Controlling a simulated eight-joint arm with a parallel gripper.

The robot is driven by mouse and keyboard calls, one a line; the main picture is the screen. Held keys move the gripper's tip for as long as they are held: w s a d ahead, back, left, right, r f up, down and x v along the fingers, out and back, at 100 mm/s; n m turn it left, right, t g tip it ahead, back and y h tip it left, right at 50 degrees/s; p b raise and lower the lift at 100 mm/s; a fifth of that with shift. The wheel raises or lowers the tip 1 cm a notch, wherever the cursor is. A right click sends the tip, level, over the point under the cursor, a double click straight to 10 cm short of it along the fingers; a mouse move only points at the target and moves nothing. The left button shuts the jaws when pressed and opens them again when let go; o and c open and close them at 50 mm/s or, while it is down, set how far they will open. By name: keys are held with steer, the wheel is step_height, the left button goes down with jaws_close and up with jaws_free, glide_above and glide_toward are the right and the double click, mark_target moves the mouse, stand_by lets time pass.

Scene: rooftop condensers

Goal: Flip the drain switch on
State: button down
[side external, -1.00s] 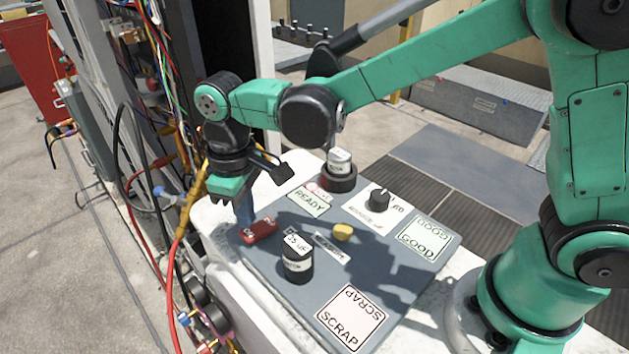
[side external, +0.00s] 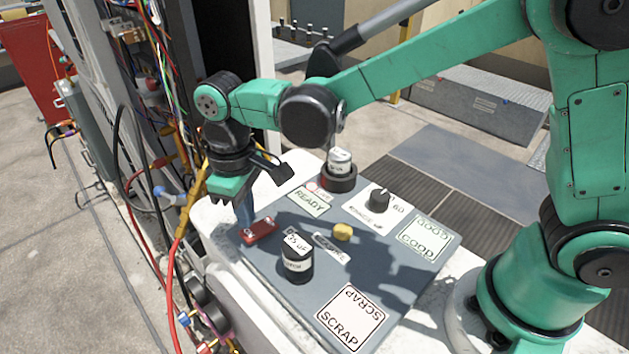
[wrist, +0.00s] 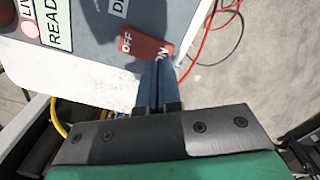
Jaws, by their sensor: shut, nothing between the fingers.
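The drain switch is a red rocker (side external: 261,230) at the left edge of the grey panel (side external: 385,278). In the wrist view the red switch (wrist: 146,45) shows OFF at its left end, and its ON end is partly covered by my fingertips. My gripper (side external: 244,222) points down at the switch's ON end, with its blue fingers together and nothing between them. In the wrist view the tips of my gripper (wrist: 158,64) overlap the ON end. I cannot tell whether they press on it or which way the rocker is tilted.
A black labelled cylinder (side external: 298,262) stands on the panel near the switch. Another cylinder (side external: 340,162) sits in a black holder near the READY label. A black knob (side external: 379,199) and a yellow button (side external: 342,232) lie to the right. Red and black hoses (side external: 178,270) hang at the left.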

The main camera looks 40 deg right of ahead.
mark_target(251, 232)
steer(key=shift+f, duration=1.25)
stand_by(0.4)
steer(key=shift+r, duration=3.55)
steer(key=shift+d, duration=0.1)
steer(key=s+d+r+m+t, duration=0.1)
steer(key=s+d+m+t, duration=0.2)
steer(key=d, duration=0.4)
steer(key=s+d+m+t, duration=0.3)
steer(key=d+t, duration=0.1)
steer(key=d, duration=0.4)
steer(key=shift+s+d+r, duration=0.2)
steer(key=shift+s+r, duration=0.15)
steer(key=shift+s, duration=0.05)
